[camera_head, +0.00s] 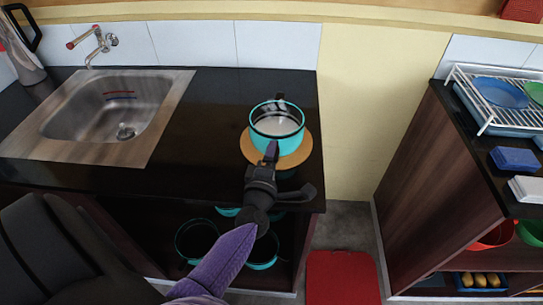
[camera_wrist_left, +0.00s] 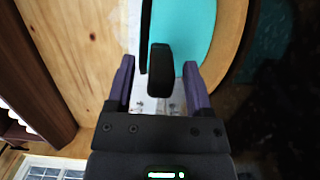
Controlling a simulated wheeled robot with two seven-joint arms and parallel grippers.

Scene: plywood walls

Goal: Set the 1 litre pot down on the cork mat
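The teal pot (camera_head: 262,143), with a dark rim and pale inside, stands upright over the round cork mat (camera_head: 303,151) on the black counter. It looks seated on the mat, whose rim shows around it. In the left wrist view the pot (camera_wrist_left: 185,28) and the mat's tan edge (camera_wrist_left: 232,35) are close by. My left gripper (camera_head: 271,152) is at the pot's near side. In the wrist view its fingers (camera_wrist_left: 158,84) are apart, one on each side of the pot's black handle (camera_wrist_left: 161,68), with gaps showing. My right gripper is not in view.
A steel sink (camera_head: 95,108) with a tap (camera_head: 92,42) is to the left. Black counter (camera_head: 205,110) lies clear between sink and mat. More teal pots (camera_head: 197,240) stand below the counter. A shelf unit with a dish rack (camera_head: 500,100) is at right, across a gap.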

